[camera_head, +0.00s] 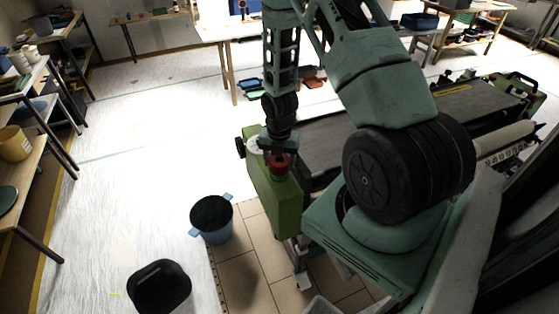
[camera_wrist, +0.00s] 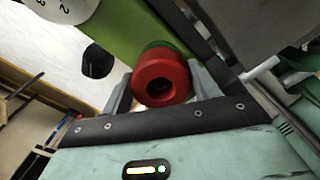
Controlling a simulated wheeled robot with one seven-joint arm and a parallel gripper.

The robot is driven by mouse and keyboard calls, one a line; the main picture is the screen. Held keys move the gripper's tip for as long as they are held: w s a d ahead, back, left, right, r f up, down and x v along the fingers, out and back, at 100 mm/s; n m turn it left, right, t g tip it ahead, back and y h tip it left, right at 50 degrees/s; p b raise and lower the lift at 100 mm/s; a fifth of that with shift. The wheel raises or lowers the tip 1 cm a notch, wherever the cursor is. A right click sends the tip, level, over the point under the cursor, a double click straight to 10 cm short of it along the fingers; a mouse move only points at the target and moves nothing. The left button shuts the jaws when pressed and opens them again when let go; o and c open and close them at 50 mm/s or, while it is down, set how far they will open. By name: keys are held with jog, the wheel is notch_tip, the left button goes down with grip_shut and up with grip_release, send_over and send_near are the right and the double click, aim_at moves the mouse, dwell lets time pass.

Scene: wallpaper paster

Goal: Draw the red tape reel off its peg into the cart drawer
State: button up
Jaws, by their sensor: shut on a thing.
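The red tape reel (camera_wrist: 161,79) is a round red ring with a dark centre hole, seen in the wrist view between the two fingers of my gripper (camera_wrist: 165,88). My gripper is shut on it. A darker green round part shows just behind the reel, against the green machine side (camera_wrist: 125,28). In the head view the red reel (camera_head: 279,164) is at the green end housing (camera_head: 276,200), below my gripper (camera_head: 278,150). I cannot tell whether the reel is still around its peg. I cannot make out the cart drawer for certain in either view.
A blue bucket (camera_head: 212,236) and a black bin (camera_head: 159,287) stand on the floor at lower left. A dark knob (camera_wrist: 97,62) and a white dial (camera_wrist: 64,8) sit near the reel. Shelves line the left wall.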

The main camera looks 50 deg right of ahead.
jog(key=shift+r+p, duration=1.7)
jog(key=shift+r, duration=0.6)
jog(key=shift+r+p, duration=1.65)
jog(key=shift+r, duration=0.4)
jog(key=shift+f, duration=0.2)
